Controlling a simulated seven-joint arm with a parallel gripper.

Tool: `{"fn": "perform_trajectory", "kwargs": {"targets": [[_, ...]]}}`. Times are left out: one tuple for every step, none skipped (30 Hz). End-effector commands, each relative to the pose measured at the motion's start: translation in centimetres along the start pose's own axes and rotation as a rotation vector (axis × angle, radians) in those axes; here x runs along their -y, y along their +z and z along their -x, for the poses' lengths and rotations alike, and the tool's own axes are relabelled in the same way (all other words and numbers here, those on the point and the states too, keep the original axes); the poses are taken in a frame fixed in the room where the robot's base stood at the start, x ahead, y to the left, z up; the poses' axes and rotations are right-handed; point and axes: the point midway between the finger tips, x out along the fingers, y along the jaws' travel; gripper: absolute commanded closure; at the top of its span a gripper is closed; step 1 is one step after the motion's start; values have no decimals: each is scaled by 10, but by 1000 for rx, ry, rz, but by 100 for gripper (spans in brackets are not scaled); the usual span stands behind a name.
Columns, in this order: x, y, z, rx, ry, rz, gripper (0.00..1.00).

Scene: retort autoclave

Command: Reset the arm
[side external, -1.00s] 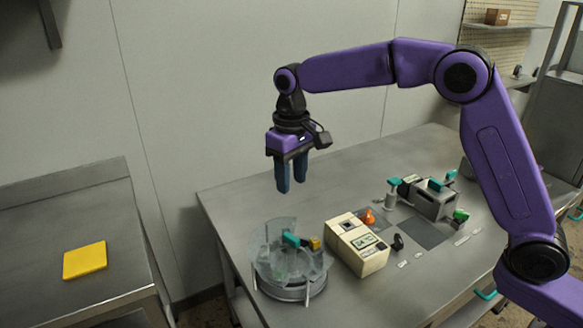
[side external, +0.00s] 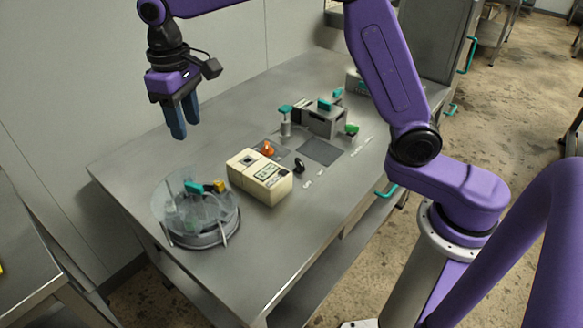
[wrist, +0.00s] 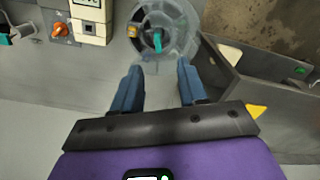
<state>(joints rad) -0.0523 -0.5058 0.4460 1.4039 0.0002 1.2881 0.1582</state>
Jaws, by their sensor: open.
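My gripper (side external: 184,127) hangs at the end of my purple arm, with its blue fingers pointing down, above the far left part of the steel table (side external: 290,237). The fingers are apart with nothing between them. In the wrist view my gripper (wrist: 155,75) also shows as two separated blue fingers. A round device with a clear cover (side external: 203,215) stands on the table below the gripper and nearer the camera. It carries a teal handle (side external: 197,187) and a yellow part (side external: 220,185). It also shows beyond the fingertips in the wrist view (wrist: 180,40).
A cream box with a display (side external: 258,178) stands right of the round device. An orange knob (side external: 267,148), a black knob (side external: 298,165) and a grey block with teal handles (side external: 325,119) are farther right. Another steel bench (side external: 30,265) is at left, across a gap.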

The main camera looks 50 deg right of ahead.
Motion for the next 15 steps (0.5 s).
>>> {"fn": "perform_trajectory", "kwargs": {"targets": [[2,14,2,-2,0,31,57],[4,22,2,-2,-1,51,57],[5,33,3,-4,-1,75,57],[7,42,3,-4,-1,94,57],[7,50,2,-4,-1,112,57],[9,62,2,-6,-2,137,57],[9,71,2,-6,-2,155,57],[9,80,2,-6,-2,174,57],[10,92,1,-8,-3,199,57],[10,102,1,-9,-3,217,57],[10,112,0,-9,-3,236,57],[9,124,-1,-11,-4,260,57],[9,134,-2,-11,-4,279,57],[9,144,-3,-12,-5,298,57],[8,158,-5,-13,-5,323,57]]}}
